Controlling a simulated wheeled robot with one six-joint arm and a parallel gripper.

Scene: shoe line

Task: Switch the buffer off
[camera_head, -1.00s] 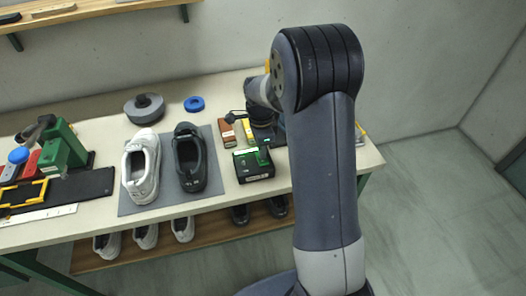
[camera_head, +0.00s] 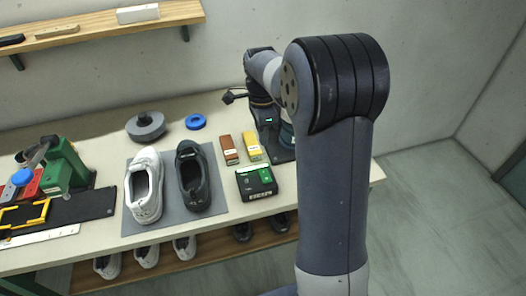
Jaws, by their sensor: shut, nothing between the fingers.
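A small black box with a green top part and a white label (camera_head: 256,182) sits on the bench, right of the shoes. I cannot tell whether it belongs to the buffer. A grey-blue part on a dark base (camera_head: 284,151) shows behind it, mostly hidden by my arm; what it is stays unclear. My gripper (camera_head: 268,124) is shut and empty, at the end of my dark wrist with a small green light. It is above and behind the black box, apart from it. Its fingertips are hard to make out.
A white shoe (camera_head: 144,187) and a black shoe (camera_head: 193,177) stand on a grey mat (camera_head: 168,219). A brown block (camera_head: 229,150) and a yellow block (camera_head: 251,148) lie near my gripper. A grey disc (camera_head: 146,127), blue ring (camera_head: 195,122) and green machine (camera_head: 65,165) are farther left.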

